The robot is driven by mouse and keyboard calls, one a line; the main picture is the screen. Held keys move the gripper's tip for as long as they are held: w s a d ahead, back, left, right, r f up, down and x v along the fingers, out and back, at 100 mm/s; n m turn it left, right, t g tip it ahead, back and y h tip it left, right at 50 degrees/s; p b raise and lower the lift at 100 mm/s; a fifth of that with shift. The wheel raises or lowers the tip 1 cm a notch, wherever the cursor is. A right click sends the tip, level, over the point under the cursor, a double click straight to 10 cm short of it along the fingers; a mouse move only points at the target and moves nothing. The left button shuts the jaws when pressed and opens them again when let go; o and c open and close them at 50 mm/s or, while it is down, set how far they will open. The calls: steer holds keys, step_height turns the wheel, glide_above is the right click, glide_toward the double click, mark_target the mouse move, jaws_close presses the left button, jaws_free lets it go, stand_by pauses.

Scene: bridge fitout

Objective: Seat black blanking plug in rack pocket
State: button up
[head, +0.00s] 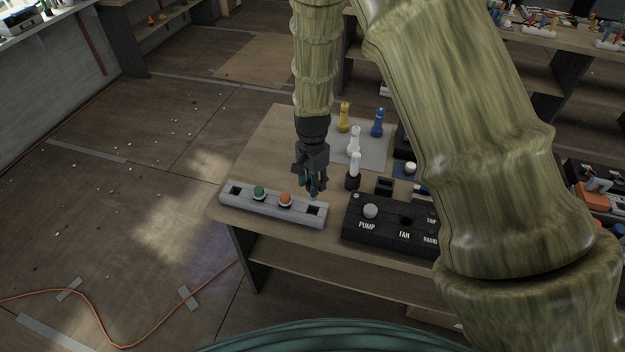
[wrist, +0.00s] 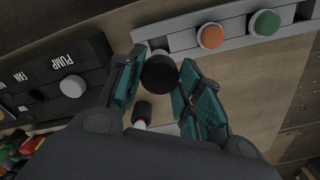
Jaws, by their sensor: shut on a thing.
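The pale grey rack (head: 272,209) lies along the table's front left edge. It holds a green plug (head: 259,192) and an orange plug (head: 285,200), with a dark square pocket (head: 314,209) at its right end and another (head: 235,189) at its left end. My gripper (head: 314,188) points down just behind and above the right-end pocket. In the wrist view its fingers are shut on the round black blanking plug (wrist: 158,73), next to the rack's end beyond the orange plug (wrist: 210,36). The plug partly covers that end, and its lower part is hidden. It appears apart from the pocket.
A black panel (head: 385,239) marked PUMP, FAN and RADIO stands close to the right of the rack. A grey mat (head: 372,160) with yellow and blue pieces lies further back. Table space left of my gripper is clear.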

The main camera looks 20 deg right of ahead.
steer(key=shift+s+f+b, duration=0.1)
steer(key=shift+f+b, duration=0.25)
steer(key=shift+f, duration=0.35)
steer(key=shift+f+b, duration=0.75)
steer(key=shift+f, duration=0.95)
steer(key=shift+f, duration=0.2)
steer(key=shift+f+b, duration=0.5)
steer(key=shift+f, duration=0.7)
steer(key=shift+f+b, duration=0.4)
steer(key=shift+f, duration=0.4)
steer(key=o, duration=1)
